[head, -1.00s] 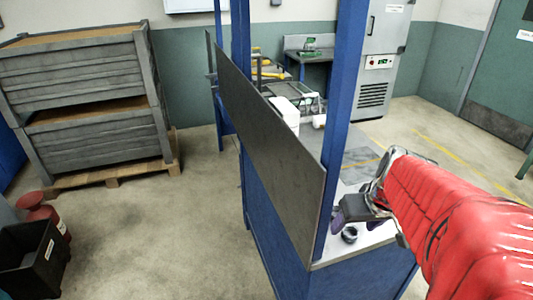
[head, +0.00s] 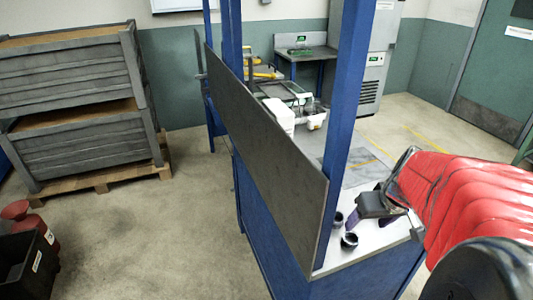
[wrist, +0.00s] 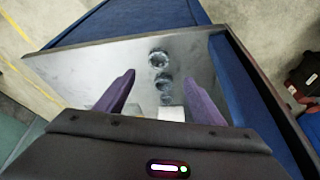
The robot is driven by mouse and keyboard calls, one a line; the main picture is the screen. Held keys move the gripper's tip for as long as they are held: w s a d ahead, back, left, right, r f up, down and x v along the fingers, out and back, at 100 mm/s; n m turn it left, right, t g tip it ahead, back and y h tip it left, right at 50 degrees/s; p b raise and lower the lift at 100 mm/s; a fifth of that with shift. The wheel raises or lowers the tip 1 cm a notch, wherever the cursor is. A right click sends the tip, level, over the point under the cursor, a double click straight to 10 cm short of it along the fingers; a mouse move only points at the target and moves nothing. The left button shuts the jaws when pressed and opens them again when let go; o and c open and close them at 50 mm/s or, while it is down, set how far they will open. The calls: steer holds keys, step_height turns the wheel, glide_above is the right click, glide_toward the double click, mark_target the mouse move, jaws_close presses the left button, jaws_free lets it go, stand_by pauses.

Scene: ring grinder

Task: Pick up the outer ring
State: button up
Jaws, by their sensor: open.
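Two small dark rings stand on the pale worktop (head: 373,237), near its front corner. The nearer ring (head: 349,241) is right by the edge; the other ring (head: 338,219) is just behind it, close to the blue post. In the wrist view, one ring (wrist: 158,58) lies beyond the fingertips and another ring (wrist: 163,82) shows between the fingers. Which one is the outer ring I cannot tell. My gripper (head: 369,220) is open and empty above the worktop, right of the rings. In the wrist view my gripper (wrist: 165,84) has its purple fingers spread apart.
A dark upright panel (head: 262,150) and a blue post (head: 347,120) border the worktop on the left. White equipment (head: 282,115) stands farther back on it. Wooden crates (head: 80,110) stand at the far left, a black bin (head: 28,262) at lower left. Floor between is clear.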

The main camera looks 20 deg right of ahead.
steer(key=x, duration=0.8)
steer(key=shift+f, duration=0.1)
steer(key=shift+x, duration=2.65)
steer(key=shift+d, duration=0.15)
steer(key=shift+c, duration=0.3)
steer(key=c, duration=1.1)
steer(key=shift+c, duration=0.2)
step_height(320, 180, up, 10)
